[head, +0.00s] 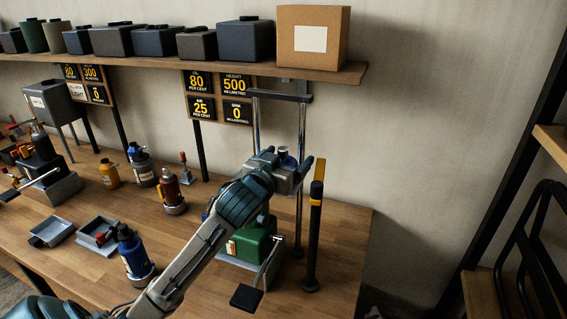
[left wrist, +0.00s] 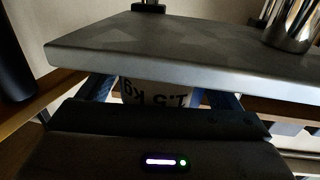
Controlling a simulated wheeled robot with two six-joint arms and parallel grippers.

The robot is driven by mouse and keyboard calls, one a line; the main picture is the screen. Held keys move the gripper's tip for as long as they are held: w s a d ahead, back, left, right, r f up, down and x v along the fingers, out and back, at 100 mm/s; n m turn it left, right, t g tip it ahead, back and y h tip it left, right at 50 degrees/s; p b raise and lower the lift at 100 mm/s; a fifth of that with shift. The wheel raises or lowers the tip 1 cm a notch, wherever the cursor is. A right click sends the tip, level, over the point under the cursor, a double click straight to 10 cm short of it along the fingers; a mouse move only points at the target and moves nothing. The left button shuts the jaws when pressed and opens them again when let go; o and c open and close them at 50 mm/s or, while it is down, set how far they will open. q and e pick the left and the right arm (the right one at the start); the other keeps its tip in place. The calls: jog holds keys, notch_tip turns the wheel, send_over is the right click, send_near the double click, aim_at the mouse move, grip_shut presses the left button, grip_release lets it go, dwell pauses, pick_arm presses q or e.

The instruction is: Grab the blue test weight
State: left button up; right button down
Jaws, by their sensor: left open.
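The blue test weight (head: 286,157) shows as a small blue body with a dark top in the head view, high on the chrome-columned stand. My left gripper (head: 293,167) is at it, with fingers open on either side. In the left wrist view, a pale label reading 1.5 kg (left wrist: 157,95) sits between the two blue fingers of my left gripper (left wrist: 162,98). A grey plate (left wrist: 180,48) hides the rest of the weight there. I cannot tell whether the fingers touch it. My right gripper is out of view.
A green block (head: 252,243) is at the stand's foot beneath my left arm. A black and yellow post (head: 315,230) stands just right of it. Several bottles and trays cover the wooden bench (head: 215,270). A shelf with boxes (head: 312,38) runs above.

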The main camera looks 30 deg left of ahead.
pick_arm(q)
jog(key=shift+w, duration=0.15)
jog(key=shift+c, duration=0.3)
jog(key=c, duration=1.8)
jog(key=shift+r, duration=0.15)
grip_shut()
